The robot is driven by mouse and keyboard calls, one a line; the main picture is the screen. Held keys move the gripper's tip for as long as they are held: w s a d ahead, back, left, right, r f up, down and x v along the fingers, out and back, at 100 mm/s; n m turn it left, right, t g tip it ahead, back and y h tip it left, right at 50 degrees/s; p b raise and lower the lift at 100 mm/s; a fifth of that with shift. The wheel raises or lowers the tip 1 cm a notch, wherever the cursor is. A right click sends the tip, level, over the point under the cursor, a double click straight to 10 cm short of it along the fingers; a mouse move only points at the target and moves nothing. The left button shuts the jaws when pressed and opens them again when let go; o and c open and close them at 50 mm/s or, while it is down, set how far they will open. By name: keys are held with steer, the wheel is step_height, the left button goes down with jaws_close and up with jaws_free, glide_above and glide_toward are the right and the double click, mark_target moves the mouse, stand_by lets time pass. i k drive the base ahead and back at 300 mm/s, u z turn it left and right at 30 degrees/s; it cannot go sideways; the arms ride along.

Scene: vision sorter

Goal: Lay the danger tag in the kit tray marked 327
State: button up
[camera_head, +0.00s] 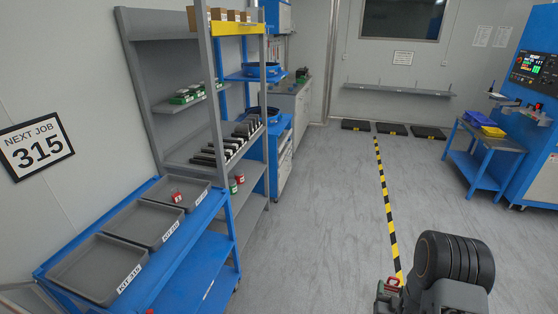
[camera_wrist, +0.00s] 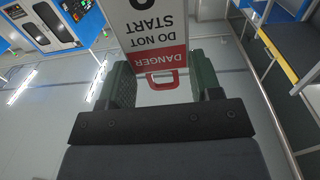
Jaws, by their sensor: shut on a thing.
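My gripper (camera_wrist: 160,84) is shut on the danger tag (camera_wrist: 150,38), a white card with a red DANGER band, the words DO NOT START and a red loop at its end. In the head view my gripper (camera_head: 388,291) is at the lower right, over the floor and well away from the trays, with the red of the tag at its tip. Three grey kit trays stand on the blue bench at left: a near one (camera_head: 72,278), a middle one (camera_head: 124,236) and a far one (camera_head: 150,188). Their label numbers are too small to read surely.
A small red thing (camera_head: 177,196) sits in the far tray. A wall sign (camera_head: 36,147) reads NEXT JOB 315. A grey shelf rack (camera_head: 215,75) with parts stands behind the bench. A blue table (camera_head: 487,145) and machine are at right. The middle floor is clear, with a striped line (camera_head: 384,190).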

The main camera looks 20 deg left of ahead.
mark_target(183, 194)
steer(key=u, duration=1)
steer(key=i, duration=0.9)
steer(key=u, duration=1.05)
